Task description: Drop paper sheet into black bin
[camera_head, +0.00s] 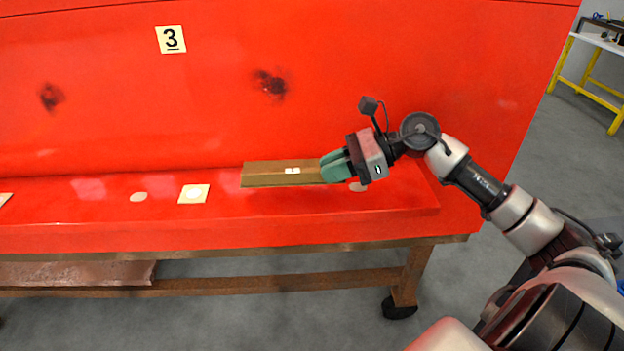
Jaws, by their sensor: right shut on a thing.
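My right gripper (338,167) reaches in from the right over the red ledge. Its green fingers are shut on the right end of a flat brown sheet (262,174) with a small white label on it. The sheet extends to the left from the fingers, above or on the ledge; I cannot tell whether it touches the surface. A pale square paper (193,199) with a round mark lies on the ledge to the left of the sheet. No black bin shows in this view. My left gripper is not in view.
The red nosecone (220,100) fills the back, with a "3" label (170,39) and dark marks. Its ledge (110,233) rests on a rusty wheeled frame (330,279). A yellow-legged table (588,80) stands far right. Grey floor is clear at right.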

